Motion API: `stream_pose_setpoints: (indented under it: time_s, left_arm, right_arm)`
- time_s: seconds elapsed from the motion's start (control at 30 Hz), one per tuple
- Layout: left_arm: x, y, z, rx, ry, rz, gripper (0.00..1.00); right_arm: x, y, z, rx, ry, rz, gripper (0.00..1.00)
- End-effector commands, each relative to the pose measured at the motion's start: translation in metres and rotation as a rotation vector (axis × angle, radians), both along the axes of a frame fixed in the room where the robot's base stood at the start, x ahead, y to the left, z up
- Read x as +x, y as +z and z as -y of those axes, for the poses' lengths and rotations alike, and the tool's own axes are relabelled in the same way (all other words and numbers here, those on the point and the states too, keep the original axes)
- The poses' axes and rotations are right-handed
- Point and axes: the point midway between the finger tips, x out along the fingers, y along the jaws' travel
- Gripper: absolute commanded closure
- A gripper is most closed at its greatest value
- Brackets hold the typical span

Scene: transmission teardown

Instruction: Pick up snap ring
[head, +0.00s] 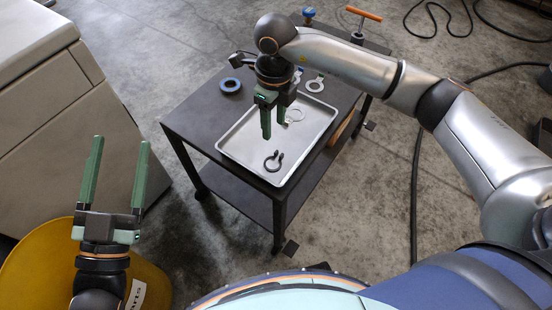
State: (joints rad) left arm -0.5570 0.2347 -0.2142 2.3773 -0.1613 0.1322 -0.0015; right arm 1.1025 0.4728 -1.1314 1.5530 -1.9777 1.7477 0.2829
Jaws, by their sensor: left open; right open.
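A dark snap ring (273,161), an open ring with small ears, lies in the grey metal tray (237,164) on the black cart. My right gripper (274,131) is above the tray, fingers pointing down, open and empty. In the picture its fingertips are just above the ring; the exact height gap cannot be told. My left gripper (121,141) is open and empty at the left, fingers pointing up the picture, over the yellow bin and away from the cart.
A light ring (295,115) lies in the tray. A yellow bin (35,265) stands lower left, a beige cabinet (60,120) at left. Cables cross the floor at right.

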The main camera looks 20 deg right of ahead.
Motion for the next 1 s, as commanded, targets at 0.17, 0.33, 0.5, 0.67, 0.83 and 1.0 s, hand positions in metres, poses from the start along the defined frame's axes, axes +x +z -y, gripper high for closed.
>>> stream_pose_setpoints:
  time_s: [0.17,0.33,0.5,0.67,0.83,1.0]
  left_arm:
    - [-0.008,0.021,0.002,0.001,-0.016,0.101,0.30]
    - [-0.025,0.053,0.006,0.003,-0.045,0.254,0.30]
    - [-0.041,0.074,0.008,0.004,-0.067,0.363,0.30]
    - [-0.046,0.082,0.009,0.004,-0.074,0.400,0.30]
    - [-0.055,0.089,0.011,0.006,-0.086,0.453,0.30]
    - [-0.063,0.088,0.012,0.001,-0.103,0.497,0.30]
  right_arm:
    - [0.003,-0.020,0.006,-0.027,-0.008,0.006,0.46]
    - [0.003,-0.049,0.006,-0.024,-0.007,0.006,0.46]
    - [0.003,-0.066,0.005,-0.021,-0.005,0.007,0.46]
    - [0.004,-0.071,0.005,-0.020,-0.005,0.009,0.46]
    - [0.005,-0.081,0.006,-0.019,-0.006,0.006,0.46]
    - [0.008,-0.107,0.011,-0.019,-0.007,0.006,0.46]
